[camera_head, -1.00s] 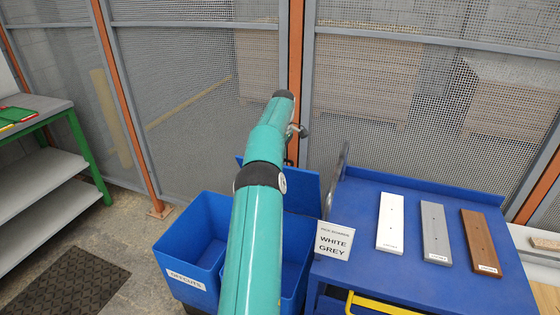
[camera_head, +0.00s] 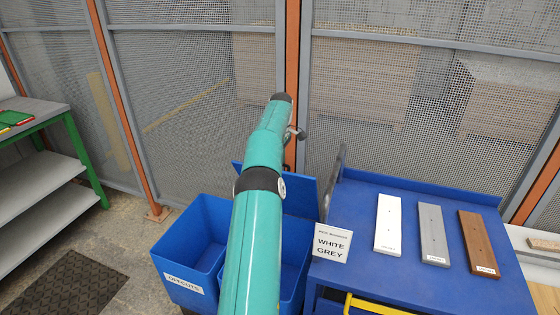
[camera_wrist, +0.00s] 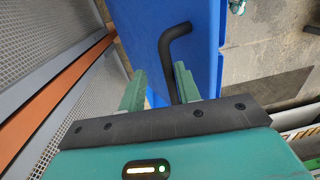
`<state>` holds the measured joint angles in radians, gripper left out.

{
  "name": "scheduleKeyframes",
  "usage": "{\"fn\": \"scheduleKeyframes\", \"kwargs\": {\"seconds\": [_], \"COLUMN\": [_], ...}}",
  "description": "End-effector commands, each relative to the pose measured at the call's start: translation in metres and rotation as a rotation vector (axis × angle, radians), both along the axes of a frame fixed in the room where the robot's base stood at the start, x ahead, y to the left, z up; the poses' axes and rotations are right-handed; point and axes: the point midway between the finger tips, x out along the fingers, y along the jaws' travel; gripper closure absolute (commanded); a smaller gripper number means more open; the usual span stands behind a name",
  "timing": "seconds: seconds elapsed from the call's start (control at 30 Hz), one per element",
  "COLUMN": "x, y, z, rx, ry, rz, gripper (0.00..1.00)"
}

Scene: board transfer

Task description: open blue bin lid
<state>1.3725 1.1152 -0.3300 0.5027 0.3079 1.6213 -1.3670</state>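Two blue bins stand side by side in the head view. The left bin, labelled OFFCUTS (camera_head: 183,283), is open at the top. The other blue bin (camera_head: 290,268) is partly behind my arm, and part of its inside shows. A blue lid panel (camera_head: 302,190) stands raised at its back. In the wrist view a blue panel (camera_wrist: 196,50) with a bent black handle (camera_wrist: 168,52) lies ahead. My gripper (camera_wrist: 160,78) has its two teal fingers apart, with the handle's lower end showing between them, close to the right finger. Contact is unclear. My gripper is hidden in the head view.
A blue cart (camera_head: 350,283) on the right holds a white board (camera_head: 388,222), a grey board (camera_head: 433,235) and a brown board (camera_head: 477,243). A sign (camera_head: 332,242) reads WHITE GREY. A mesh fence (camera_head: 200,90) stands behind. A green-legged bench (camera_head: 60,140) is at left.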

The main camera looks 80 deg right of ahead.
Motion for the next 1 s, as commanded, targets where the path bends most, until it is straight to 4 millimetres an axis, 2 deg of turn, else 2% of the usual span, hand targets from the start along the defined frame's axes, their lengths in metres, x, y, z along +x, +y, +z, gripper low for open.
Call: {"fn": "scheduleKeyframes", "kwargs": {"seconds": [0.3,0.7,1.0], "x": [0.001,0.0,-0.001], "y": [0.0,0.0,0.01], "z": [0.003,0.032,0.045], "rx": [-0.002,-0.003,-0.002], "ry": [-0.002,-0.001,0.0], "rz": [0.001,0.0,0.0], "gripper": [0.67,0.67,0.67]}}
